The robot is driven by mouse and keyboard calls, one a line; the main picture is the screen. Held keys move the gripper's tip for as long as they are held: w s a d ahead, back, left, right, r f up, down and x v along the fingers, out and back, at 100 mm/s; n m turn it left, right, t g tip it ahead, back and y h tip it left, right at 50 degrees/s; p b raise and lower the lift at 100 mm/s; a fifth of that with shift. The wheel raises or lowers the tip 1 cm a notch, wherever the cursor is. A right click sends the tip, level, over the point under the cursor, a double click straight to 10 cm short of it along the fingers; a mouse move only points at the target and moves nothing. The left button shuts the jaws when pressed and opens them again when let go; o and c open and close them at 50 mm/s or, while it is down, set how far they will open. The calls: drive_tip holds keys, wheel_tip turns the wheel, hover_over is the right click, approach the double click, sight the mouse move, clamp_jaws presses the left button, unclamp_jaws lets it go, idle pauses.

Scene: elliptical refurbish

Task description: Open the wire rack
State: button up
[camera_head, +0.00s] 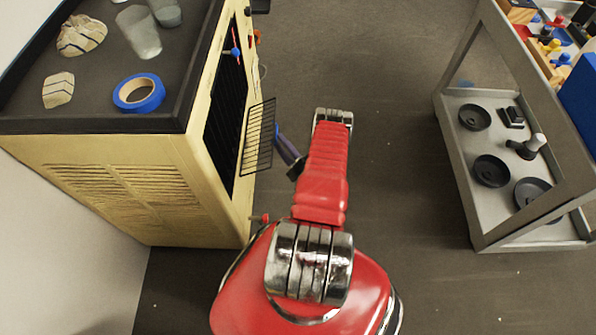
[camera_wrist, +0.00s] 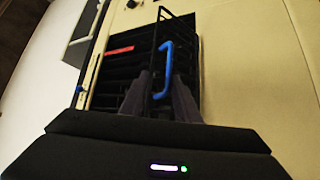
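The wire rack (camera_head: 258,138) is a black grid that sticks out from the dark opening in the front of the cream cabinet (camera_head: 100,180). In the wrist view the rack (camera_wrist: 155,38) stands in front of the black opening and carries a blue handle (camera_wrist: 168,62). My gripper (camera_head: 280,137) is beside the rack's outer edge in the head view. In the wrist view my gripper (camera_wrist: 160,88) has its two dark fingers apart, with the lower part of the handle between them. I see no clear contact with the handle.
A blue tape roll (camera_head: 139,93), glass tumblers (camera_head: 140,32) and patterned pieces (camera_head: 58,90) are on the cabinet top. A grey shelf cart (camera_head: 470,180) with dark round parts stands at the right. Bare floor (camera_head: 395,110) lies between.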

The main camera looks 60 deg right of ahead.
drive_tip(key=f+v, duration=0.1)
drive_tip(key=v, duration=1.1)
drive_tip(key=shift+w+a+f, duration=0.25)
drive_tip(key=shift+a+f, duration=0.05)
drive_tip(key=shift+f, duration=0.15)
idle(1.0)
idle(0.6)
